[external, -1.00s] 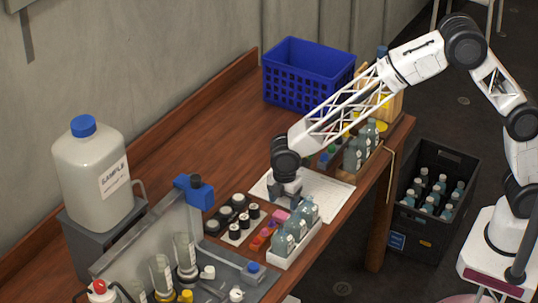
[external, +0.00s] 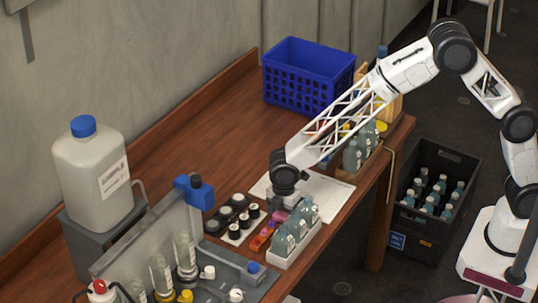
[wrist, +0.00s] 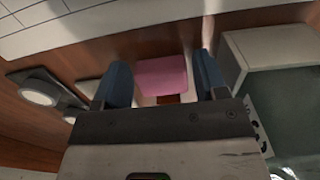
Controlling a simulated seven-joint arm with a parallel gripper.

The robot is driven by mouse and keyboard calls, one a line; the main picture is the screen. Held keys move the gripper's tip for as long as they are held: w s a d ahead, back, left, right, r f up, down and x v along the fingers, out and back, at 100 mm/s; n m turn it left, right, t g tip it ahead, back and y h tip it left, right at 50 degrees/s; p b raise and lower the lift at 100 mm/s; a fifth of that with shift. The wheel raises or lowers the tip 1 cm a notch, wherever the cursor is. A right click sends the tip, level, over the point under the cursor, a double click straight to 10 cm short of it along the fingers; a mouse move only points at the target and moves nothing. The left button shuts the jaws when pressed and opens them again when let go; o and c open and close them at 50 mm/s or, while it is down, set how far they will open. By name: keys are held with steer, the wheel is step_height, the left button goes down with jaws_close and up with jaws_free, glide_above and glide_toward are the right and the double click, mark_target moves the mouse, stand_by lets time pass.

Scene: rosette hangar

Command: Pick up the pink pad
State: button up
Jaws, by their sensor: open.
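The pink pad (wrist: 162,75) lies on the brown table and shows between my two blue fingertips in the wrist view. In the external view the pink pad (external: 279,216) is mostly hidden under my gripper (external: 285,205). My gripper (wrist: 163,72) is open, with one finger to the left and one to the right of the pad. A gap shows on each side, and I cannot tell how high the fingertips are above the table.
A white tray of bottles (external: 296,250) stands close on the right of the pad. Black-capped jars (external: 234,232) and small coloured pieces (external: 262,238) are to its left and front. White paper (external: 325,192) lies behind. A blue crate (external: 308,72) stands farther back.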

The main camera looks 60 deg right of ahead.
mark_target(283, 212)
steer(key=c, duration=0.7)
steer(key=shift+c, duration=0.2)
step_height(283, 212, up, 10)
stand_by(0.4)
stand_by(0.4)
steer(key=shift+s, duration=0.1)
steer(key=s+a+r, duration=0.2)
steer(key=s, duration=0.1)
steer(key=s+a+r, duration=0.2)
steer(key=s+r, duration=0.1)
steer(key=s+a+r, duration=0.3)
steer(key=shift+a, duration=0.1)
